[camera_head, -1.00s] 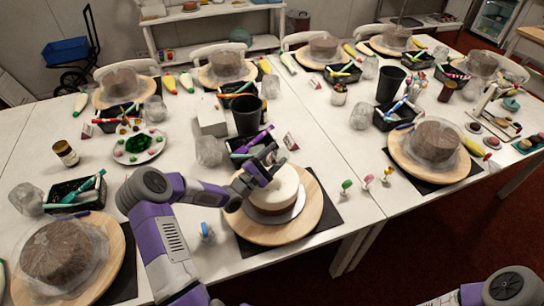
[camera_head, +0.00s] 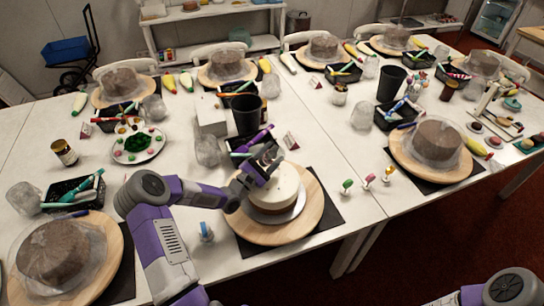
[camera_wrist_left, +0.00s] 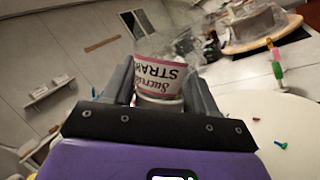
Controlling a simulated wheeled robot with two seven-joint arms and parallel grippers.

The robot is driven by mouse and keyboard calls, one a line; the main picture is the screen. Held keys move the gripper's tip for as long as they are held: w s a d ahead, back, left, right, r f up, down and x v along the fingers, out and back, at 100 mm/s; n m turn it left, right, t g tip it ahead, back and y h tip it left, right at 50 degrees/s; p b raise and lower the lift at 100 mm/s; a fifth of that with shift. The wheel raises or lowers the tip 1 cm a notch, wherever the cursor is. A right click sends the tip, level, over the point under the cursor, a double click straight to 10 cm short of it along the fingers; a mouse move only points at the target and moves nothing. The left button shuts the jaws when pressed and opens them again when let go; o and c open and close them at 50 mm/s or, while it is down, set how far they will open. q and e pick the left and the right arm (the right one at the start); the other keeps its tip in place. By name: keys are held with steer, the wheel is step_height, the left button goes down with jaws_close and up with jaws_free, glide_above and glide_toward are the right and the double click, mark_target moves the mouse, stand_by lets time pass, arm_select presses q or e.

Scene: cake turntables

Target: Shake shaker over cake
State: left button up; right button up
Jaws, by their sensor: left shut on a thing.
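My left gripper (camera_head: 266,158) is over the back left part of a round cream-coloured cake (camera_head: 285,190). The cake sits on a pale disc on a wooden turntable (camera_head: 306,222). In the left wrist view the gripper is shut on a shaker (camera_wrist_left: 160,78), a small jar with a pink and white label, seen tilted. In the head view the shaker is mostly hidden by the fingers. My right gripper is out of view; only part of my right arm shows at the bottom right.
A black cup (camera_head: 246,115) and a white box (camera_head: 211,116) stand behind the cake. A plate of coloured sweets (camera_head: 121,154) is to the left. Small coloured figures (camera_head: 368,182) stand to the right. Other covered cakes (camera_head: 438,140) surround the table.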

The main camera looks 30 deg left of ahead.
arm_select(q)
steer(key=shift+s+d+f+m+g+h, duration=0.15)
steer(key=shift+s+m+g+h, duration=0.45)
steer(key=shift+s+m, duration=0.8)
steer(key=shift+w+d+f+b, duration=0.1)
steer(key=shift+w+d+b, duration=0.25)
steer(key=shift+w, duration=0.65)
steer(key=shift+w+d+r+b, duration=0.1)
steer(key=shift+w+d+b, duration=0.2)
steer(key=shift+w, duration=0.65)
steer(key=shift+w+d+f+b, duration=0.15)
steer(key=shift+w+d, duration=0.25)
steer(key=shift+w, duration=0.6)
steer(key=m, duration=0.1)
steer(key=s+a+m, duration=0.1)
steer(key=m+g, duration=0.1)
steer(key=shift+s+a+f, duration=0.2)
steer(key=shift+a, duration=0.05)
steer(key=shift+w+d+b, duration=0.15)
steer(key=shift+w+d, duration=0.3)
steer(key=shift+d, duration=0.45)
steer(key=shift+w+d+b, duration=0.1)
steer(key=shift+w+d, duration=0.3)
steer(key=shift+d, duration=0.5)
steer(key=shift+w+d+b, duration=0.15)
steer(key=shift+w+d, duration=0.3)
steer(key=shift+d, duration=0.45)
steer(key=shift+r+n, duration=0.1)
steer(key=shift+n, duration=0.3)
